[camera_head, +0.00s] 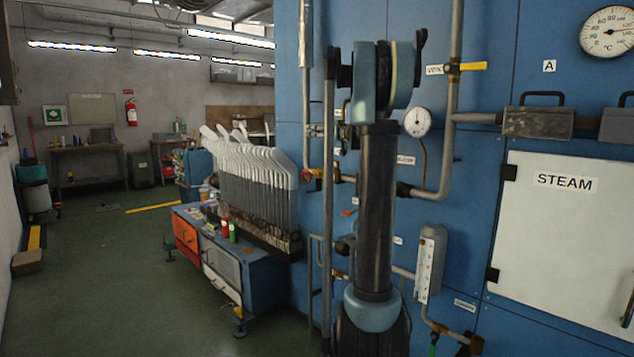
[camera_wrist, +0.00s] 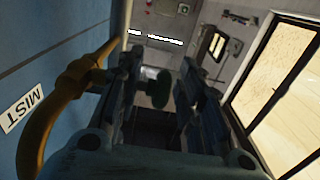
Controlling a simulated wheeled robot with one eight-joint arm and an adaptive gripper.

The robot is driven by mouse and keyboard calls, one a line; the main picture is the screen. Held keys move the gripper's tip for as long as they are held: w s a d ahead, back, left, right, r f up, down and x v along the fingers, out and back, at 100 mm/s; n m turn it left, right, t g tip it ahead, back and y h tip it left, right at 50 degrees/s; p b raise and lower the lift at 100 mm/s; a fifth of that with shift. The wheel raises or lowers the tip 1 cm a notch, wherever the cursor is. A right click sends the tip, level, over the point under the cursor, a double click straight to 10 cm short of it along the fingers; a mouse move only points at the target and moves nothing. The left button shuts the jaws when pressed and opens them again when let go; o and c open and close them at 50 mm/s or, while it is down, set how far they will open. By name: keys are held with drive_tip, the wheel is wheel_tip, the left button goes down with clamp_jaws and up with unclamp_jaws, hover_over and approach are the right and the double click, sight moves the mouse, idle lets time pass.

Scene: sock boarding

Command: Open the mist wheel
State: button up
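A MIST label (camera_wrist: 22,108) shows upside down on the blue panel at the left of the wrist view. A brass-coloured pipe (camera_wrist: 72,82) bends beside it. A small dark green wheel (camera_wrist: 157,90) appears between the two fingers of my gripper (camera_wrist: 158,86), near their tips. The fingers stand apart, with a visible gap on the wheel's right side. I cannot tell whether the left finger touches it. In the head view my arm stands in front of the panel, and the gripper and the MIST label cannot be made out.
The blue panel carries several pipes, a gauge (camera_head: 417,121), a yellow-handled valve (camera_head: 473,67), a red wheel (camera_head: 309,175) and a white STEAM door (camera_head: 560,235). A blue cabinet (camera_head: 262,283) with a rack of white sock forms (camera_head: 255,180) stands left. Green floor (camera_head: 90,285) is open farther left.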

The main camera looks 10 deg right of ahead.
drive_tip(key=v, duration=1.7)
drive_tip(key=s+a+f+m+g+h, duration=0.1)
drive_tip(key=s+a+f+g, duration=0.5)
drive_tip(key=s+a+f, duration=0.7)
drive_tip(key=shift+s+a+f+h, duration=0.25)
drive_tip(key=shift+s+f+h, duration=0.05)
drive_tip(key=shift+s+f, duration=0.15)
